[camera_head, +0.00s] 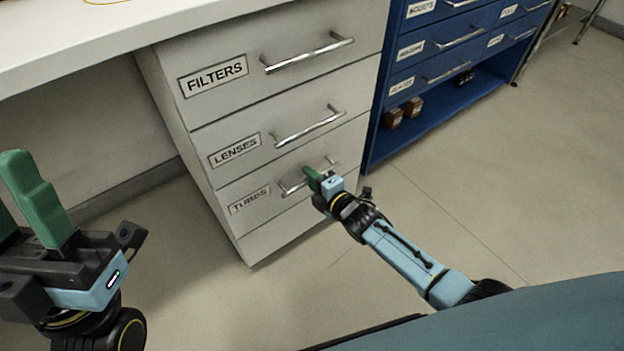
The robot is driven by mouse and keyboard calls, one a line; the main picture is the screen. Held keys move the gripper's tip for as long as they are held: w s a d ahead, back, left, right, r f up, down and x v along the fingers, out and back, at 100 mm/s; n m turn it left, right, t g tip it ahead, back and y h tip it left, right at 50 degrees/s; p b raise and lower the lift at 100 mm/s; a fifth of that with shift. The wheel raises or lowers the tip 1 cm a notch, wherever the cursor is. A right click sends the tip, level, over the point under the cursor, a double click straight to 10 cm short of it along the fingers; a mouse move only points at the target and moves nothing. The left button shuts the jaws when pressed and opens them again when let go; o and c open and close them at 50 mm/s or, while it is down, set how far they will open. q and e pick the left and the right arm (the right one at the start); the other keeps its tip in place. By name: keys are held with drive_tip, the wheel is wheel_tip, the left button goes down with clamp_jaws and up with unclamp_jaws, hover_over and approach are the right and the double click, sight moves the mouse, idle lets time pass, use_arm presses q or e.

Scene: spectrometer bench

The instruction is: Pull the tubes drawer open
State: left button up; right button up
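The tubes drawer (255,211) is the lowest of three labelled drawers in the white cabinet. Its front looks flush with the drawers above. My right gripper (312,176) is at its metal bar handle (292,189), with the green fingers over the handle's middle. The fingers hide part of the bar, and I cannot tell whether they are closed on it. My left gripper (28,205) is at the left edge, away from the cabinet, with green fingers pointing up. One finger is partly cut off by the frame.
The lenses drawer (283,142) and filters drawer (290,55) sit above, both shut. A white bench top (70,42) overhangs at left. A blue cabinet (400,140) with small drawers and an open shelf holding brown boxes (394,117) stands at right. The floor before the drawers is clear.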

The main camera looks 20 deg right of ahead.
clamp_jaws()
